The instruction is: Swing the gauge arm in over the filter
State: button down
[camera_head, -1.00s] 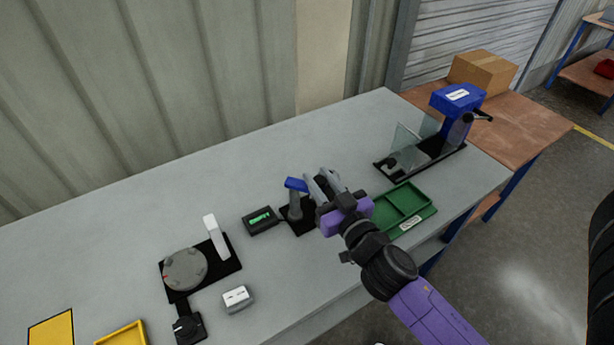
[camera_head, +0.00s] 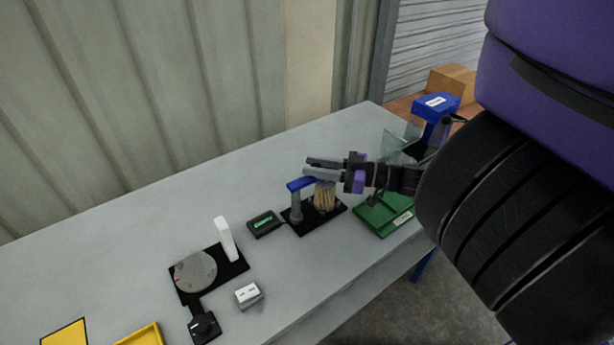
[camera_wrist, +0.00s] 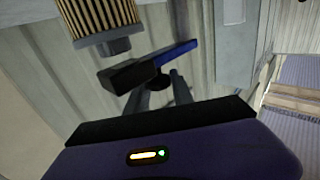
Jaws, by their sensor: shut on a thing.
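The gauge stand has a grey post (camera_head: 296,207) on a black base (camera_head: 301,226). Its blue gauge arm (camera_head: 299,185) points right, toward the filter. The tan pleated filter (camera_head: 324,199) stands upright on the same base, its top partly hidden by my gripper. My gripper (camera_head: 308,168) reaches in from the right above the filter, fingers at the gauge arm, shut on it. In the wrist view the gauge arm (camera_wrist: 180,53), blue with a black end, crosses by the fingertips (camera_wrist: 157,88). The filter (camera_wrist: 97,18) is close to the black end; I cannot tell whether they overlap.
A small display box (camera_head: 264,223) is left of the stand, and a green tray (camera_head: 372,222) is right. A turntable fixture (camera_head: 195,271), a white block (camera_head: 249,295) and yellow trays (camera_head: 142,336) lie front left. A blue-topped press (camera_head: 436,104) stands behind right.

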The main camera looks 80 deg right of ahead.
jog(key=shift+w+d+f+n+y, duration=0.1)
jog(key=shift+d+f+n+y, duration=0.1)
jog(key=shift+n+y, duration=0.3)
jog(key=c, duration=1.1)
grip_release()
jog(key=shift+c, duration=0.2)
jog(key=s+b, duration=0.2)
jog(key=s, duration=0.5)
jog(key=shift+s, duration=0.35)
jog(key=shift+s, duration=0.1)
